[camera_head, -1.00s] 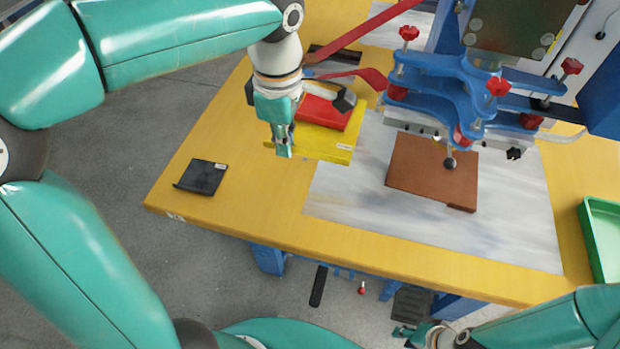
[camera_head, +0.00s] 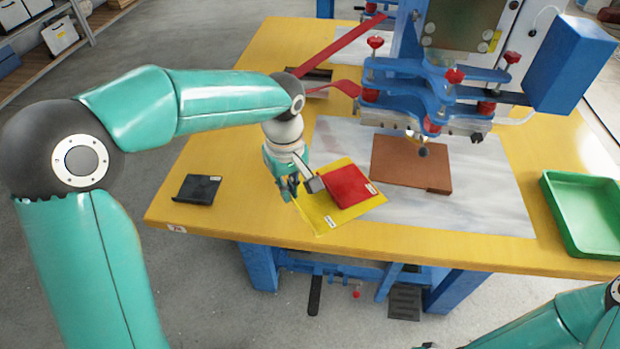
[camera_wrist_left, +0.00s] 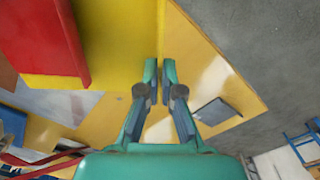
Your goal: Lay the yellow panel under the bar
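The yellow panel (camera_head: 318,205) slants near the table's front left, with a flat red piece (camera_head: 348,186) lying on it. My left gripper (camera_head: 290,190) is shut on the panel's left edge. In the left wrist view the yellow panel (camera_wrist_left: 125,50) runs between the two fingertips (camera_wrist_left: 160,70). The panel looks held above the table and overlaps the pale mat's left part; the gap is hard to judge. The bar (camera_head: 400,122) hangs under the blue press, behind and to the right of the panel. Only a sliver of my right gripper may show at the bottom edge.
A brown board (camera_head: 410,162) lies on the pale mat (camera_head: 490,195) below the bar. A black plate (camera_head: 198,189) lies on the table (camera_head: 240,215) at left. A green tray (camera_head: 585,215) stands at right. Red straps (camera_head: 340,45) lie behind the panel.

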